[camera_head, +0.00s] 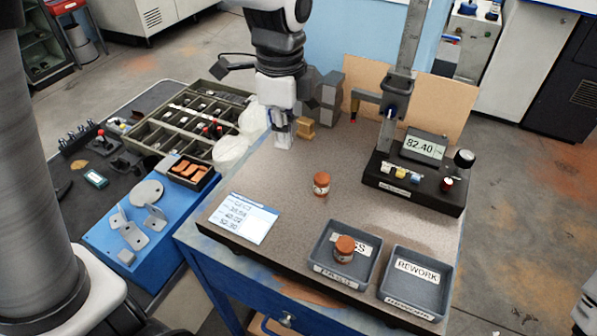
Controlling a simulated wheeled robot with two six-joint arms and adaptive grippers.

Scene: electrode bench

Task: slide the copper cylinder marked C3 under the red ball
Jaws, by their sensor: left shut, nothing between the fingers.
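One copper cylinder (321,184) stands upright on the speckled bench plate, left of the gauge stand. Another copper cylinder (344,247) stands in the left grey tray. Both have pale labels too small to read, so I cannot tell which is C3. A small red tip, likely the red ball (353,121), hangs under the arm of the gauge stand (395,100), above the plate. No cylinder is under it. My left gripper (283,141) is shut and empty at the plate's back left, behind and left of the standing cylinder. My right gripper is not in view.
A brass-coloured block (304,129) is beside my left gripper. A display reading 82.40 (423,146) stands on the gauge base. A REWORK tray (414,296) and a white card (241,216) are at the front. The plate's middle is clear around the standing cylinder.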

